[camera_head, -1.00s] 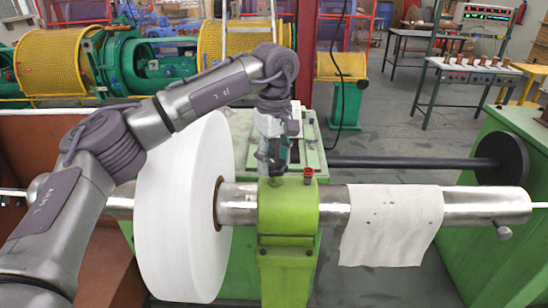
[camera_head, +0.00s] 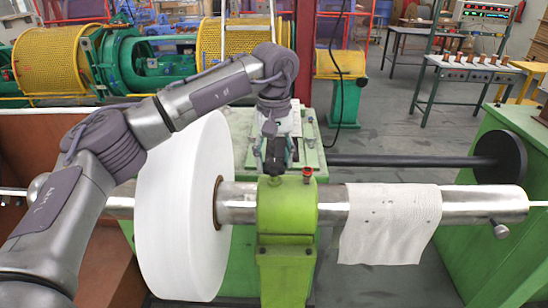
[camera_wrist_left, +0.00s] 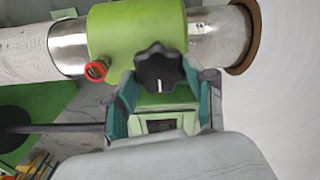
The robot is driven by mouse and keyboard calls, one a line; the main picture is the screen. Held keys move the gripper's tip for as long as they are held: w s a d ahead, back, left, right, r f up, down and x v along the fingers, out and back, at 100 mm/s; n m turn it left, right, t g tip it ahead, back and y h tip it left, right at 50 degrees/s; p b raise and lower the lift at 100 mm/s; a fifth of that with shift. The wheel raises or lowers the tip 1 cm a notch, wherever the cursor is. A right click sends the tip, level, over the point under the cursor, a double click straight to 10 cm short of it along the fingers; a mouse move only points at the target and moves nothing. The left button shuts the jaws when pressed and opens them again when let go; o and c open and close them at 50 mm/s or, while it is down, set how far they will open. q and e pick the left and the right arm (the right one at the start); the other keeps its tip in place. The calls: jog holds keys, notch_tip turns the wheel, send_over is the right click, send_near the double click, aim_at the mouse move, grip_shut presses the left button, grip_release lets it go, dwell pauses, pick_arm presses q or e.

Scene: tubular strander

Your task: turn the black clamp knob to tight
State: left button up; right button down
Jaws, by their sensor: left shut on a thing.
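The black clamp knob (camera_wrist_left: 159,68) is a lobed knob with a small white mark, on the green clamp block (camera_wrist_left: 115,32) in the left wrist view. The green clamp block (camera_head: 287,208) sits around the steel tube (camera_head: 420,198) in the head view. My left gripper (camera_head: 276,163) comes down just behind the top of the block, and its fingers hide the knob there. In the wrist view my left gripper (camera_wrist_left: 163,92) has a teal-padded finger on each side of the knob and is shut on it. My right gripper is not in view.
A large white roll (camera_head: 185,205) stands on the shaft left of the block, close to my left arm. A small red cap (camera_head: 307,172) stands beside the gripper. A pale cloth (camera_head: 390,225) hangs over the tube on the right.

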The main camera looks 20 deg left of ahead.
aim_at(274, 162)
pick_arm(q)
jog(key=shift+w+r, duration=0.1)
jog(key=shift+r, duration=0.1)
jog(key=o, duration=1.2)
jog(key=shift+f, duration=0.15)
jog(key=shift+c, duration=0.2)
notch_tip(274, 162, up, 12)
